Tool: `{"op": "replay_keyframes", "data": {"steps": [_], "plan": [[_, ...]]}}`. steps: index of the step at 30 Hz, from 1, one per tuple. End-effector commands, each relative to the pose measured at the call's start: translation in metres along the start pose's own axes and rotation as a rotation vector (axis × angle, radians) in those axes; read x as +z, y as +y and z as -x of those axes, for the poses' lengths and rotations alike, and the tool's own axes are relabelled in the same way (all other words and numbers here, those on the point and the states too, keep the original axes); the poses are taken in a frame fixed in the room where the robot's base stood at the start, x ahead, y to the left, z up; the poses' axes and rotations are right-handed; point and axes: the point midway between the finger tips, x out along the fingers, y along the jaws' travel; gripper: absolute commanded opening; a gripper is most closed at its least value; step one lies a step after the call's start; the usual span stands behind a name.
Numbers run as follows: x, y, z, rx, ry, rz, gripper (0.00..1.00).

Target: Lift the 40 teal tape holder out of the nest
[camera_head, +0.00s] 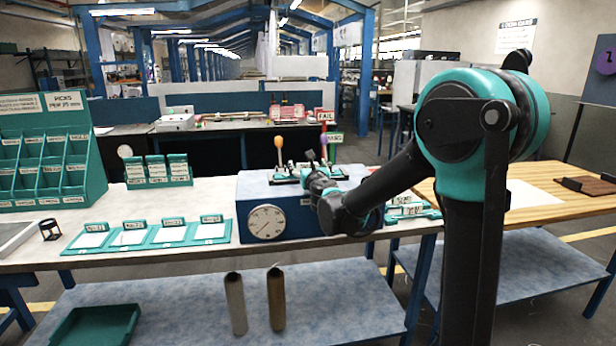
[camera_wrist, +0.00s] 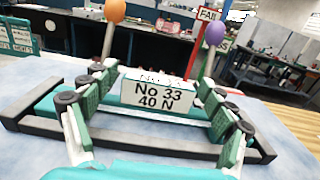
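The teal tape holder (camera_wrist: 57,103) lies in the dark grey nest (camera_wrist: 25,122) in the wrist view. Its raised block carries a white label (camera_wrist: 158,95) reading "No 33 40 N". My gripper (camera_wrist: 158,82) has one finger on each side of this block. Narrow gaps seem to show between fingers and block, so it looks open around it.
An orange ball (camera_head: 278,141) and a purple ball (camera_wrist: 216,33) stand on sticks just behind the holder. FAIL (camera_head: 325,115) and PASS (camera_head: 335,138) signs stand close by. Teal labelled trays (camera_head: 168,235) lie left of the blue box, before a small teal rack (camera_head: 158,172).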

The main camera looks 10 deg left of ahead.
Motion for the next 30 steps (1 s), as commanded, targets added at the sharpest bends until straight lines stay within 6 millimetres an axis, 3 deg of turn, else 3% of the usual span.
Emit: {"op": "replay_keyframes", "data": {"steps": [1,11,30], "plan": [[0.0,0.0,0.0,0.0,0.0,0.0,0.72],[0.0,0.0,0.0,0.0,0.0,0.0,0.33],[0.012,0.0,0.0,0.0,0.0,0.0,0.33]]}}
